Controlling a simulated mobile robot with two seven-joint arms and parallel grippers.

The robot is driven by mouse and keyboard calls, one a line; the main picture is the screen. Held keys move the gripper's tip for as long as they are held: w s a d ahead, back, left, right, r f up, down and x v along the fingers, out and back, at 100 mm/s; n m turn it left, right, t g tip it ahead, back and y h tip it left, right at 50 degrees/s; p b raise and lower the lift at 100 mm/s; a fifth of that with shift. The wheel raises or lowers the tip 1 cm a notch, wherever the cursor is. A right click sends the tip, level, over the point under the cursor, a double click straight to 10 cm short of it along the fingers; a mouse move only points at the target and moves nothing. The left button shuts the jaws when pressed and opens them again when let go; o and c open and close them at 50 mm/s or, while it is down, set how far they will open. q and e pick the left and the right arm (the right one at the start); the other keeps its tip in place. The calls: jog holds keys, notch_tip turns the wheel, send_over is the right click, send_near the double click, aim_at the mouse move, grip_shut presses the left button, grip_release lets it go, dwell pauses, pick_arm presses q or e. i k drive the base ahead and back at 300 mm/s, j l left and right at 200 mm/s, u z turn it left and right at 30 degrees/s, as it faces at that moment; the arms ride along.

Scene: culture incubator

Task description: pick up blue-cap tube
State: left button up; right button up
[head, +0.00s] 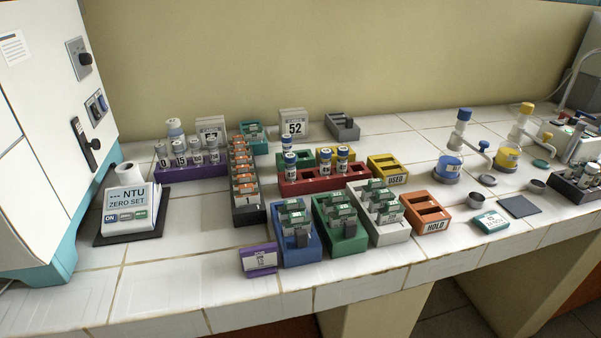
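Several small tubes with blue caps show in the head view. One blue-cap tube (287,143) stands upright at the back of the middle group. Another blue-cap tube (289,161) stands in front of it at the left end of the red rack (325,182). Which of these the task names cannot be told. Neither of my grippers is in view.
A blue tray (299,251), a green tray (345,242) and a white tray (389,232) stand in front. An orange HOLD tray (427,225) is to their right. A purple rack (190,172) and NTU device (130,211) are left. Free tiles lie along the front left.

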aim_at(290, 159)
jog(key=u, duration=0.6)
jog(key=l+u, duration=0.1)
jog(key=u, duration=0.3)
jog(key=k+l+u, duration=0.1)
jog(key=u, duration=0.25)
jog(key=l+u, duration=0.1)
jog(key=u, duration=0.3)
jog(key=k+l, duration=0.2)
jog(key=k, duration=0.1)
